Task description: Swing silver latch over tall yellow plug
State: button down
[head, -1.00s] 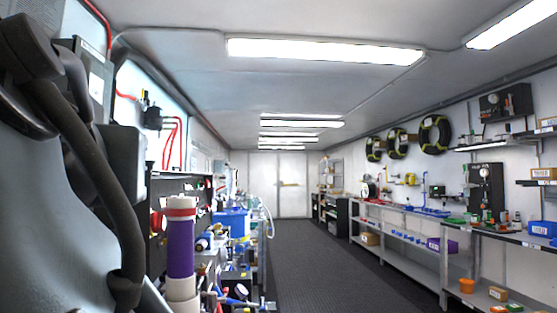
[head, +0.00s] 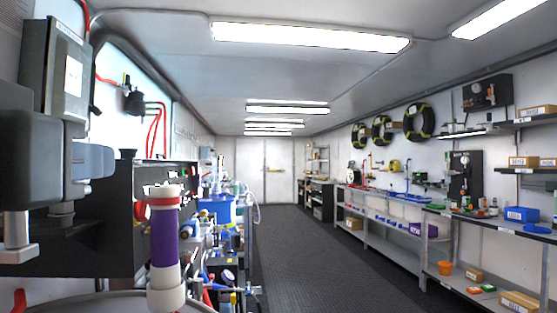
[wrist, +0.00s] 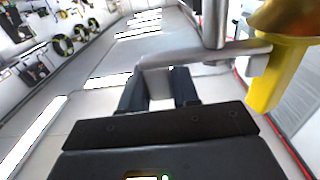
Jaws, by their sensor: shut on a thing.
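In the wrist view, the silver latch (wrist: 205,54) is a grey bar crossing the upper middle, with an upright rod rising from it. My gripper (wrist: 158,77) has its two dark fingers on either side of the latch's left end and is shut on it. The tall yellow plug (wrist: 279,78) is at the right, beside the latch's right end, with a brass-coloured part (wrist: 286,15) above it. Whether latch and plug touch, I cannot tell. In the head view I cannot make out the latch or plug; my arm fills the left edge.
A purple cylinder with white ends (head: 164,240) stands close by in the head view, right of my arm. A cluttered bench with a blue bin (head: 217,212) lies beyond it. Shelving (head: 380,255) lines the right wall. The dark aisle floor (head: 305,250) is clear.

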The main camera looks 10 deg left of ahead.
jog(key=c, duration=0.9)
grip_release()
jog(key=shift+b+v, duration=0.3)
jog(key=shift+v, duration=3.65)
